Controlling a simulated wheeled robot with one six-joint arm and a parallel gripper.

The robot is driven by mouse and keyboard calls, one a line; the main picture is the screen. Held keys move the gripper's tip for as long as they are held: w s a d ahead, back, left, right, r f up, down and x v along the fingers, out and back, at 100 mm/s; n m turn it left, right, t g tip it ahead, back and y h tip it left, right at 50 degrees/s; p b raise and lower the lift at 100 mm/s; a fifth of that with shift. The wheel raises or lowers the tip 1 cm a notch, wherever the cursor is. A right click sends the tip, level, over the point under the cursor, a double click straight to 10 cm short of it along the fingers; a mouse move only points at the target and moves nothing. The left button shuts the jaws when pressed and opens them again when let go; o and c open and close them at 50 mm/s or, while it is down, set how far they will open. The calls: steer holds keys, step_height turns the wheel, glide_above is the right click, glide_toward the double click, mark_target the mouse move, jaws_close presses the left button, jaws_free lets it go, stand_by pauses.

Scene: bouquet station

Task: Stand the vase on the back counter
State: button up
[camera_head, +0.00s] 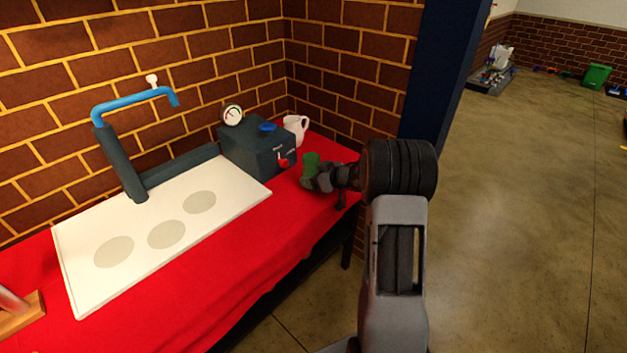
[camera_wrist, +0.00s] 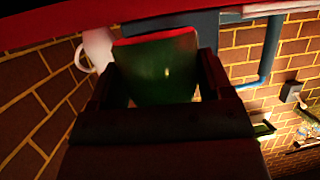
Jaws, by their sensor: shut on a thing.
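A green vase (camera_head: 311,162) is between the fingers of my gripper (camera_head: 317,180) at the right end of the red-covered counter (camera_head: 215,291). In the wrist view the vase (camera_wrist: 157,72) fills the space between the two dark fingers (camera_wrist: 155,85), which are shut on it. My gripper reaches in from the right. The fingers hide part of the vase. I cannot tell whether its base touches the red cloth.
A dark box (camera_head: 258,148) with a gauge (camera_head: 232,115) and a white jug (camera_head: 296,128) stand behind the vase. A dark blue post (camera_head: 437,75) stands right of the counter.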

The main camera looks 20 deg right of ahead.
steer(key=shift+f, duration=0.45)
steer(key=o, duration=1.3)
steer(key=shift+f, duration=0.15)
